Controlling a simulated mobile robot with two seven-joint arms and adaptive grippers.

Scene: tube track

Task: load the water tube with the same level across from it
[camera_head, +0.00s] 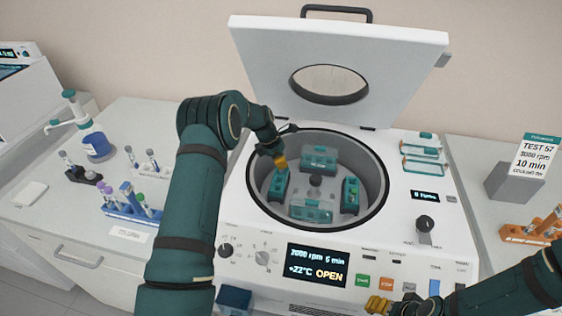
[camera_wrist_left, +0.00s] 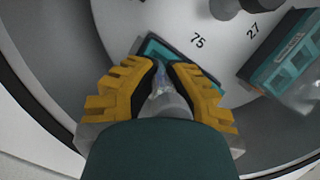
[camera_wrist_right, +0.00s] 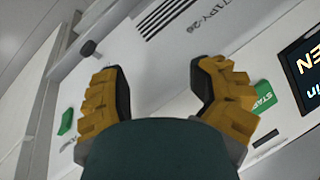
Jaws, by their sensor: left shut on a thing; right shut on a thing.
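The open centrifuge shows in the head view with its rotor (camera_head: 316,186) and teal buckets around it. My left gripper (camera_head: 280,162) is over the left bucket (camera_head: 277,184). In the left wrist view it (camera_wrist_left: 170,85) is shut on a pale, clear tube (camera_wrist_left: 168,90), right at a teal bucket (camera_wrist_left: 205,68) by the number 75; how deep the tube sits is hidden. Across, the right bucket (camera_head: 351,196) has small coloured bits inside. My right gripper (camera_head: 393,302) is by the front panel; in its wrist view its fingers (camera_wrist_right: 160,85) stand apart, with nothing visible between them.
The raised lid (camera_head: 400,60) stands behind the bowl. A blue rack (camera_head: 132,212) with several tubes is on the left bench. An orange rack (camera_head: 530,234) and a sign (camera_head: 535,155) are at right. The display (camera_head: 318,265) reads OPEN.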

